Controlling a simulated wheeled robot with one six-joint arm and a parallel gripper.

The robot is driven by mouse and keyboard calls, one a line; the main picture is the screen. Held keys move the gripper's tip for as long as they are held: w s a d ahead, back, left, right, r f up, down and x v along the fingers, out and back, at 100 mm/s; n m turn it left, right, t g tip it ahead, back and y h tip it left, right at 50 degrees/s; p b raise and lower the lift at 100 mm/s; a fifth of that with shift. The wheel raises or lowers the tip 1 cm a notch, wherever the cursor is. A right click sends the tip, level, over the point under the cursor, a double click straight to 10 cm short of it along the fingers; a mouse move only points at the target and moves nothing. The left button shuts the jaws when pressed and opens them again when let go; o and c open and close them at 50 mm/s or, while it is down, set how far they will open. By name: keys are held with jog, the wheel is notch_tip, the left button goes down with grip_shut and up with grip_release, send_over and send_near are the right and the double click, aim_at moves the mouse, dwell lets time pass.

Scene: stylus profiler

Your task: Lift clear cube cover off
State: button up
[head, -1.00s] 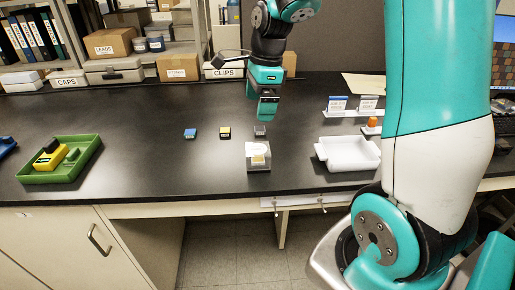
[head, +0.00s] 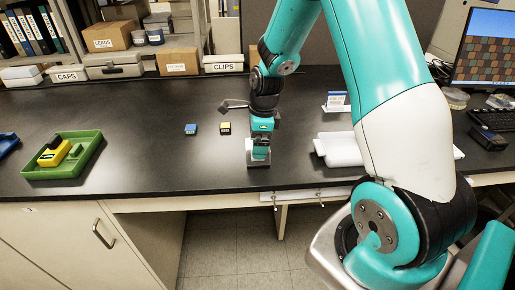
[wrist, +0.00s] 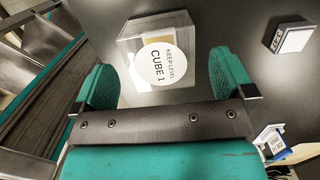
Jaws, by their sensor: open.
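The clear cube cover (wrist: 130,48) stands on the black bench near its front edge, with a round white label reading "KEEP LEVEL CUBE 1" on top. In the head view the cover (head: 257,160) is mostly hidden behind my gripper (head: 260,150). In the wrist view my gripper (wrist: 163,82) is open, with its teal fingers on either side of the label's near part. The cover's far part extends beyond the fingertips. I cannot tell whether the fingers touch the cover.
A blue block (head: 190,129) and a yellow-topped block (head: 225,128) lie left of the cover. A green tray (head: 92,153) with a yellow device is farther left. A white tray (head: 338,150) is at the right, partly behind my arm.

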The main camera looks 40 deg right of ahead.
notch_tip(320, 180, down, 4)
jog(key=shift+a+p, duration=0.15)
jog(key=shift+p, duration=0.3)
jog(key=c, duration=1)
jog(key=shift+o, duration=0.2)
jog(key=shift+w+r, duration=0.1)
notch_tip(320, 180, up, 20)
jog(key=b, duration=0.2)
